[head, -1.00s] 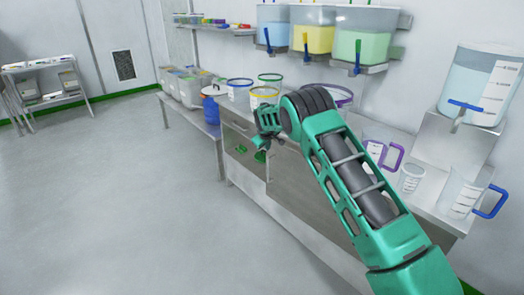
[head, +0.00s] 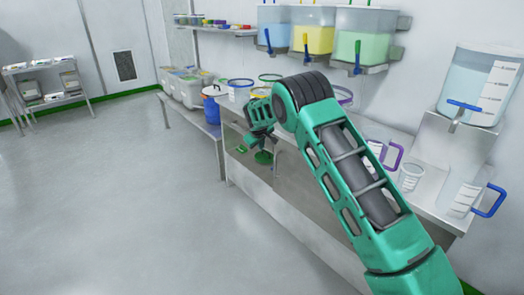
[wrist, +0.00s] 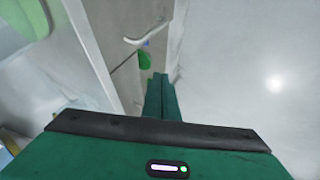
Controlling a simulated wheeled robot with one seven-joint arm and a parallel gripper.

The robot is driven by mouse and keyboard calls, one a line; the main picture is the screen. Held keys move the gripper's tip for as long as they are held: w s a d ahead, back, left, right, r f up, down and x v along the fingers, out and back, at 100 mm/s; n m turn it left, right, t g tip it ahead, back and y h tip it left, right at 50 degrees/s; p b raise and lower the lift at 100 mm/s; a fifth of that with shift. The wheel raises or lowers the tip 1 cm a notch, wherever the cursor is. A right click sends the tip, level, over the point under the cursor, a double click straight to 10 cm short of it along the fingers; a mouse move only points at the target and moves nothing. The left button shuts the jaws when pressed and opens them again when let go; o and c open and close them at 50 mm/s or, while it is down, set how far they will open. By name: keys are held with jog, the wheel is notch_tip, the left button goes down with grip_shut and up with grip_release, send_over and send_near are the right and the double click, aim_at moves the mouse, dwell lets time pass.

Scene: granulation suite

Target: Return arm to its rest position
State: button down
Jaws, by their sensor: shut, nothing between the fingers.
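My green arm reaches from the lower right of the head view toward the steel bench (head: 285,205). My gripper (head: 256,147) is at the arm's far end, by the bench's front edge, pointing downward. In the wrist view my gripper's fingers (wrist: 161,95) are together, with nothing seen between them. Beyond them are the bench's front face and the pale floor (wrist: 265,80).
Clear jugs with purple (head: 393,155) and blue (head: 490,201) handles stand on the bench. Colour-rimmed containers (head: 239,90) stand behind my gripper. Wall tanks (head: 362,35) hang above, and a large dispenser (head: 481,85) stands right. The floor (head: 130,210) at left is clear.

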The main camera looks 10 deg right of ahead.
jog(key=v, duration=0.6)
jog(key=s+d+r+m+g, duration=0.1)
jog(key=s+d+r+m, duration=0.1)
jog(key=s+d+r, duration=0.35)
jog(key=s+d+r+m+g, duration=0.1)
jog(key=s+d+r, duration=0.2)
jog(key=s+d, duration=0.4)
jog(key=s+d+r+m+g, duration=0.1)
jog(key=s+d+r+m, duration=0.15)
jog(key=s+d, duration=0.5)
jog(key=s+d+r+m+g, duration=0.1)
jog(key=s+d+r, duration=0.35)
jog(key=s, duration=0.55)
jog(key=s+f+m+g+y, duration=0.2)
jog(key=s+m, duration=0.4)
jog(key=s, duration=3.1)
jog(key=shift+s+f+g, duration=0.4)
jog(key=shift+f+g, duration=0.2)
jog(key=shift+f, duration=0.05)
jog(key=shift+w+f, duration=0.25)
jog(key=shift+w, duration=0.35)
